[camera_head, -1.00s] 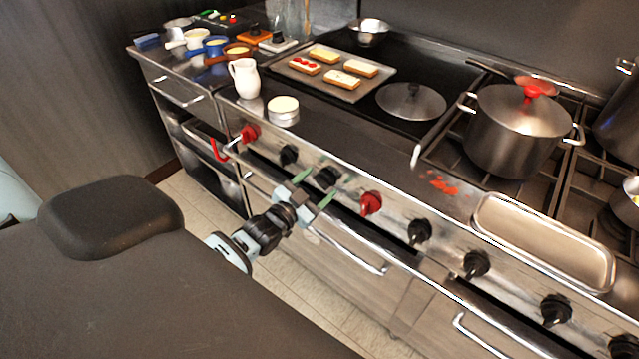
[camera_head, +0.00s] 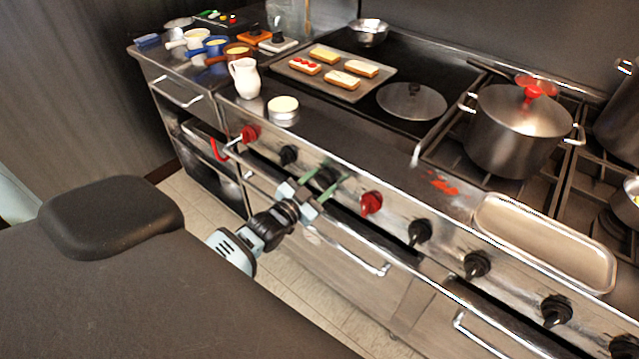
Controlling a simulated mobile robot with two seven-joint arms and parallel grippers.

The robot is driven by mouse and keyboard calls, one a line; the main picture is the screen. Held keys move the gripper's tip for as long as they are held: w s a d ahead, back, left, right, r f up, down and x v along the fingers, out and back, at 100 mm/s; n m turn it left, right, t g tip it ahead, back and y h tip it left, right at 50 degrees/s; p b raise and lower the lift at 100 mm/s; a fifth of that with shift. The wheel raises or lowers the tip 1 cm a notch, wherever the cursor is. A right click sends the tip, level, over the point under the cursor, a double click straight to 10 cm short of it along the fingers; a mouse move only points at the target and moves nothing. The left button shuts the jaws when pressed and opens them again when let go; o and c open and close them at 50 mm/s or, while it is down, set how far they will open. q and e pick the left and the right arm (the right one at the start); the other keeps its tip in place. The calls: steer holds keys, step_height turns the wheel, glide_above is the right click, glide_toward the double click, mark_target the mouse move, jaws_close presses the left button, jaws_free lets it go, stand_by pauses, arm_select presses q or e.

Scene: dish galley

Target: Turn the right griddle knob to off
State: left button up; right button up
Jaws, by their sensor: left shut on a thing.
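A row of knobs runs along the steel front panel below the griddle (camera_head: 340,118). My left gripper (camera_head: 323,184) reaches up from below to a black knob (camera_head: 327,177) in this row, with its green fingertips at either side. It is shut on this knob, which the fingers partly cover. Another black knob (camera_head: 289,155) is to its left and a red knob (camera_head: 371,203) to its right. The knob's pointer mark is too small to read. My right gripper is not in view.
A steel rail (camera_head: 345,243) runs below the knobs, close to my left gripper. A white pitcher (camera_head: 245,78), a round white-topped tin (camera_head: 283,110) and a tray of toasts (camera_head: 300,72) stand above. A lidded pot (camera_head: 510,135) is on the burners at right.

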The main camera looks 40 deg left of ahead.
arm_select(q)
steer(key=shift+m, duration=0.3)
steer(key=m, duration=0.5)
steer(key=shift+d+f+m, duration=0.1)
steer(key=shift+m, duration=0.3)
steer(key=m, duration=0.4)
steer(key=shift+f+b, duration=0.15)
steer(key=shift+b, duration=0.15)
steer(key=shift+m+b, duration=0.3)
steer(key=shift+m, duration=1.4)
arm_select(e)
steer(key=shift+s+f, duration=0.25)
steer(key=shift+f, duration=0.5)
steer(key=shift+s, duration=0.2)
arm_select(q)
steer(key=o, duration=1)
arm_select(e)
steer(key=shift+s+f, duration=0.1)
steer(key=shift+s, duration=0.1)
